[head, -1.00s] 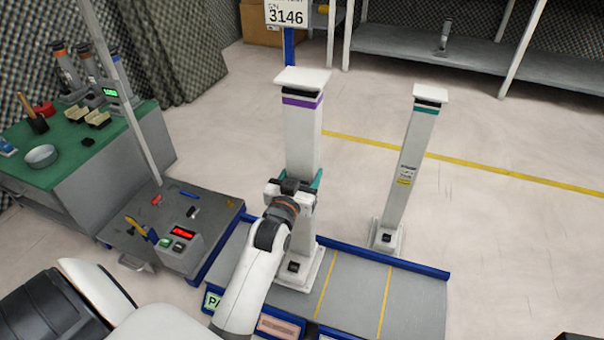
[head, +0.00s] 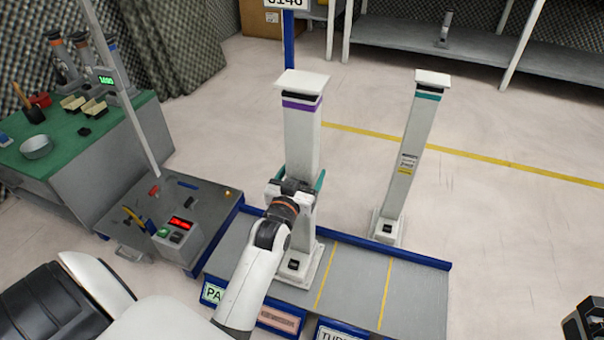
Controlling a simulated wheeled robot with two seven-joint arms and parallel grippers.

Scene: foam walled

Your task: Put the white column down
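The white column with the purple band (head: 302,138) stands upright on the grey platform (head: 352,280), in its left bay. Its square foot looks flat on the platform. My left gripper (head: 297,184) is around the column's shaft at mid-height, with one teal finger on each side. The fingers look slightly spread from the shaft, though any gap is very small. My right gripper (head: 584,322) only partly shows at the bottom right corner, dark and away from the columns; its fingers cannot be made out.
A second white column with a teal band (head: 412,150) stands just behind the platform to the right. The platform has a blue rim and yellow dividing lines; its middle and right bays are empty. A grey bench with a control box (head: 178,238) is at left, beside a green-topped table (head: 70,145).

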